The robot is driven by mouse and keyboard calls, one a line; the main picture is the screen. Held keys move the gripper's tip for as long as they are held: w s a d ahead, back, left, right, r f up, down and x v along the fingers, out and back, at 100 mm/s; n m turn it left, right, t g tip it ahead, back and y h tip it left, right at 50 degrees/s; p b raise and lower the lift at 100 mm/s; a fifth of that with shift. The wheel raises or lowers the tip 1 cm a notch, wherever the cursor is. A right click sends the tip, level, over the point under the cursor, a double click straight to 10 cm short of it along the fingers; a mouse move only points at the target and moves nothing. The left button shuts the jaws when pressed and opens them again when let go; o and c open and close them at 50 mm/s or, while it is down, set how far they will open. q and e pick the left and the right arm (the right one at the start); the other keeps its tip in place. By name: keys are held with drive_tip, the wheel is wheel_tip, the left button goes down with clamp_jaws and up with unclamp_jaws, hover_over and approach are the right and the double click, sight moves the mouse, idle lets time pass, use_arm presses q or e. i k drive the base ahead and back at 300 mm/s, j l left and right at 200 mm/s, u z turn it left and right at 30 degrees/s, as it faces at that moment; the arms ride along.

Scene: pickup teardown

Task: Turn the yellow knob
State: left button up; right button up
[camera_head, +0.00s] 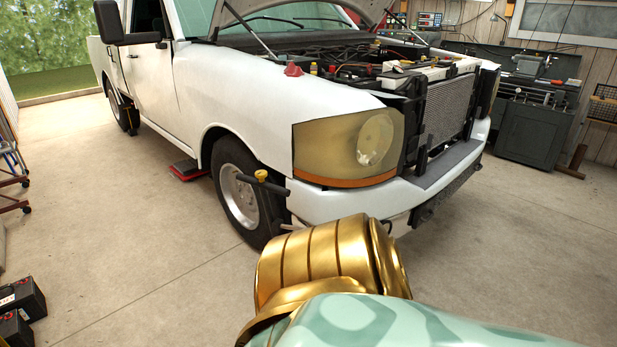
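A small yellow knob (261,175) sits on a dark bar (272,185) beside the front wheel of a white pickup (240,100), left of its headlight. My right arm, gold and pale green, comes in from the bottom right and ends below the headlight. Its gripper fingers cannot be made out; they may be hidden behind the gold part. The gold part stands apart from the knob in the picture, below and to its right. My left arm and gripper are out of view.
The pickup's hood is raised over an open engine bay (350,70). A dark machine (535,115) stands at the back right. Black batteries (22,300) lie at the lower left. The concrete floor (120,215) left of the truck is mostly clear.

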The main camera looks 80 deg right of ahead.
sight(261, 175)
drive_tip(key=z, duration=2.75)
